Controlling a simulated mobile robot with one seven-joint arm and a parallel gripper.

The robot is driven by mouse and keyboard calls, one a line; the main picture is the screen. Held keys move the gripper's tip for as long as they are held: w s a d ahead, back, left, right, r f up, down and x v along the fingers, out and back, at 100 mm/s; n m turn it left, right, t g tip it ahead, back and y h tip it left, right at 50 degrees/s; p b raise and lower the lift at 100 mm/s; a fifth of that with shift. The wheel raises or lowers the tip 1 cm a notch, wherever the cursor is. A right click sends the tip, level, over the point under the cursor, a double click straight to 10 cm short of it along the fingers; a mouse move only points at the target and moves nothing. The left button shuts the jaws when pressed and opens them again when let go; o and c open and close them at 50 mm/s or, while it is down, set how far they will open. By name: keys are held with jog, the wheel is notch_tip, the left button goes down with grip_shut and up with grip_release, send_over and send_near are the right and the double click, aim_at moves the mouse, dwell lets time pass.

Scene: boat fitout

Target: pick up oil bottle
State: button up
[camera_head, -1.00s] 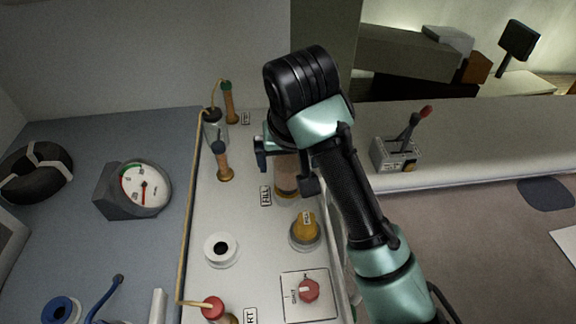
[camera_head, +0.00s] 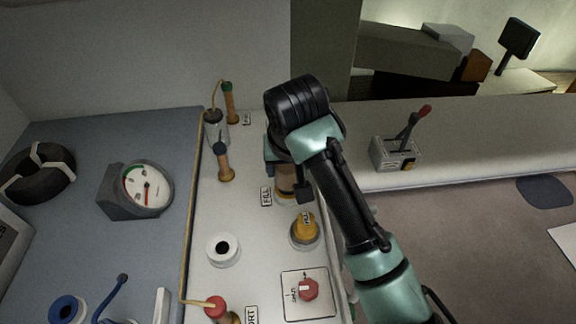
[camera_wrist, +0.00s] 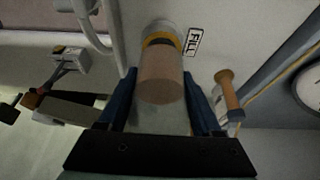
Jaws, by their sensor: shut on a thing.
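A tan cylinder with a yellow and dark band, which I take for the oil bottle (camera_head: 286,185), stands on the pale panel beside a FILL label. In the wrist view the oil bottle (camera_wrist: 161,78) lies between the two blue fingers, its banded end at the panel. My gripper (camera_head: 287,172) is shut on it from above; it also shows in the wrist view (camera_wrist: 160,92). My wrist hides the bottle's upper part in the head view. I cannot tell whether it is clear of the panel.
A yellow knob (camera_head: 305,228) is close in front of the bottle, with a red switch (camera_head: 308,289) nearer. A wooden-handled tool (camera_head: 224,163) stands to the left, by a white ring (camera_head: 223,249). A gauge (camera_head: 146,190) is farther left. A lever box (camera_head: 396,153) is at the right.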

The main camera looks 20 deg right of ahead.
grip_shut()
notch_tip(320, 180, up, 10)
jog(key=shift+r+b, duration=0.1)
jog(key=shift+b, duration=0.45)
